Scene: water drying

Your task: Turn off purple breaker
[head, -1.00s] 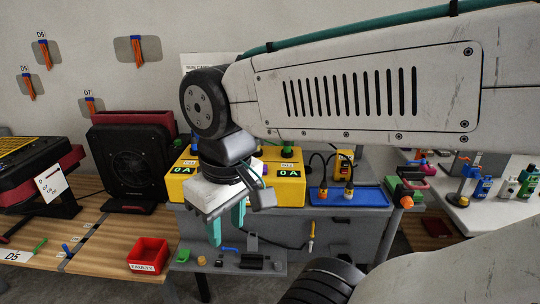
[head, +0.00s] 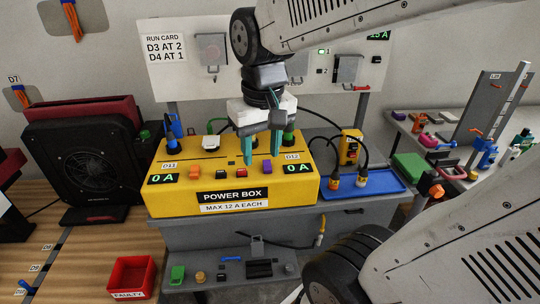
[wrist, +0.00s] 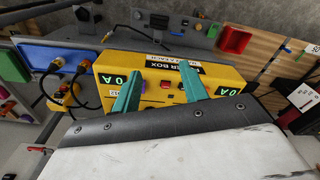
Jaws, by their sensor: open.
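The yellow power box (head: 165,205) stands on a grey bench. The wrist view shows the purple switch (wrist: 145,86) between the open fingers (wrist: 160,75), nearer the left one. I cannot tell whether a finger touches the box.
Green and blue plugs stand at the back of the box. A blue tray (head: 375,183) with cabled connectors lies to its right. A black fan unit (head: 90,165) stands left. A red bin (head: 130,277) is lower left.

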